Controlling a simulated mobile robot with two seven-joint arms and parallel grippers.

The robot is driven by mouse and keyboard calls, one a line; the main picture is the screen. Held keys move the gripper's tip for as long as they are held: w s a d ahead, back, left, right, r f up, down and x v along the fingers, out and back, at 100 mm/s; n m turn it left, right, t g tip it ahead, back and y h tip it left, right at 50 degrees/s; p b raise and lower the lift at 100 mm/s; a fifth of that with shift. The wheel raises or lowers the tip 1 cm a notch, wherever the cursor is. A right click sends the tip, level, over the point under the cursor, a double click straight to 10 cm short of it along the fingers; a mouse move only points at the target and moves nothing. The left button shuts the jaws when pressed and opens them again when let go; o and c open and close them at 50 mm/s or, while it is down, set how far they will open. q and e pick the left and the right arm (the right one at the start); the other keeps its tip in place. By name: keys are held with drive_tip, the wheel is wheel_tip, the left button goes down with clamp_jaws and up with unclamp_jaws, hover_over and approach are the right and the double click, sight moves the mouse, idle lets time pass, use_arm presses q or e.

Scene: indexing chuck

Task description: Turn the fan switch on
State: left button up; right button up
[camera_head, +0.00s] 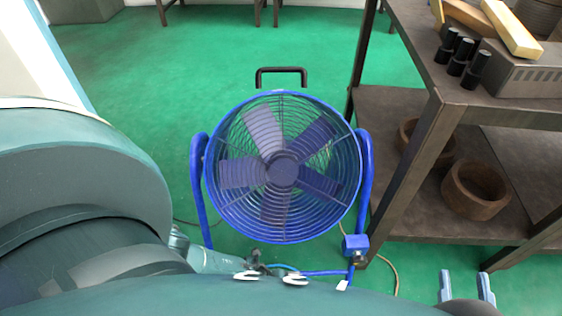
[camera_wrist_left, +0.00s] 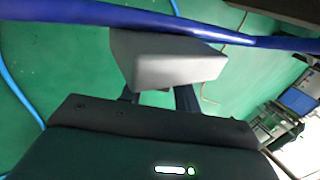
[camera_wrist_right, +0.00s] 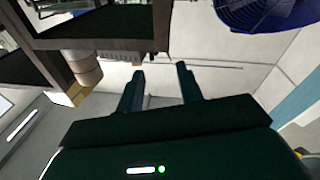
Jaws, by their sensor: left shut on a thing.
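The blue fan (camera_head: 281,168) stands on the green floor in its tubular frame, its face towards the head camera. A small blue box (camera_head: 355,243) with a dark part below it sits at the frame's lower right; I cannot read a switch position. In the left wrist view my left gripper (camera_wrist_left: 158,94) is shut on a grey block (camera_wrist_left: 180,62) beside a blue tube (camera_wrist_left: 110,15). The block hides the fingertips, and I cannot tell whether it is the switch. My left arm crosses the bottom of the head view. My right gripper (camera_head: 465,286) is open and empty; it also shows in the right wrist view (camera_wrist_right: 160,68).
A dark metal shelf unit (camera_head: 400,170) stands right of the fan. Wooden rings (camera_head: 475,190) lie on its lower shelf; black cylinders and a grey box (camera_head: 505,75) are on top. A cable (camera_head: 388,262) runs over the floor. Green floor behind the fan is clear.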

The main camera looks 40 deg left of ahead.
use_arm(q)
drive_tip(key=shift+s, duration=0.1)
drive_tip(key=o, duration=1)
drive_tip(key=shift+a+r, duration=0.1)
drive_tip(key=shift+r, duration=0.05)
drive_tip(key=shift+p+v, duration=4.85)
drive_tip(key=shift+v, duration=1.55)
use_arm(e)
drive_tip(key=shift+s+d+r+m+g+h, duration=0.35)
drive_tip(key=shift+d+r+m+g+h, duration=0.45)
drive_tip(key=shift+m+g, duration=0.2)
drive_tip(key=shift+s+d+r+m+g+h, duration=0.35)
drive_tip(key=shift+d+r+m+g+h, duration=0.4)
drive_tip(key=shift+m+g, duration=0.2)
drive_tip(key=shift+h, duration=0.25)
